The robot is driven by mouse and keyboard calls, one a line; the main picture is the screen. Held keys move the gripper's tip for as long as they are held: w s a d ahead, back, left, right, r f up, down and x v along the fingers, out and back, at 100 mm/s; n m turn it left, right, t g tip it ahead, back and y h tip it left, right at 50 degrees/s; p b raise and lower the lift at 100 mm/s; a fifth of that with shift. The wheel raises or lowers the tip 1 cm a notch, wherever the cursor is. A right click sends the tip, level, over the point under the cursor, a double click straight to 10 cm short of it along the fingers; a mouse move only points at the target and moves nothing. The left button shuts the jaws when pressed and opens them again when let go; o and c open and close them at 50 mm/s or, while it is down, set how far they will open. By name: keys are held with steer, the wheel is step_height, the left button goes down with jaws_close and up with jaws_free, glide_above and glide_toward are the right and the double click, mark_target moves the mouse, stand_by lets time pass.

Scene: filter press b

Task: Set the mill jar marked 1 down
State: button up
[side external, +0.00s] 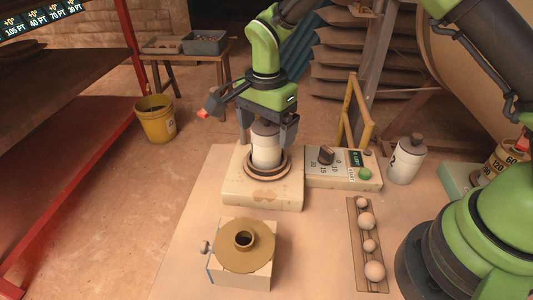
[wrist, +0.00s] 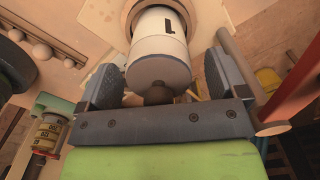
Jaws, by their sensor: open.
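The white mill jar marked 1 (side external: 265,152) stands upright in the round ring seat (side external: 268,170) on a pale block. In the wrist view the jar (wrist: 160,47) shows its mark and its grey lid. My gripper (side external: 267,135) is around the jar's top from above, with one finger on each side. In the wrist view my gripper (wrist: 155,85) is open, with gaps between both pads and the jar. The jar's lower end inside the ring is partly hidden.
A control box (side external: 340,168) with a dial and green button adjoins the seat block. The mill jar marked 2 (side external: 406,160) stands to the right. A rack of balls (side external: 368,245) and a block with a brass funnel (side external: 244,246) stand in front.

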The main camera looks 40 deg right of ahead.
jaws_close()
stand_by(0.4)
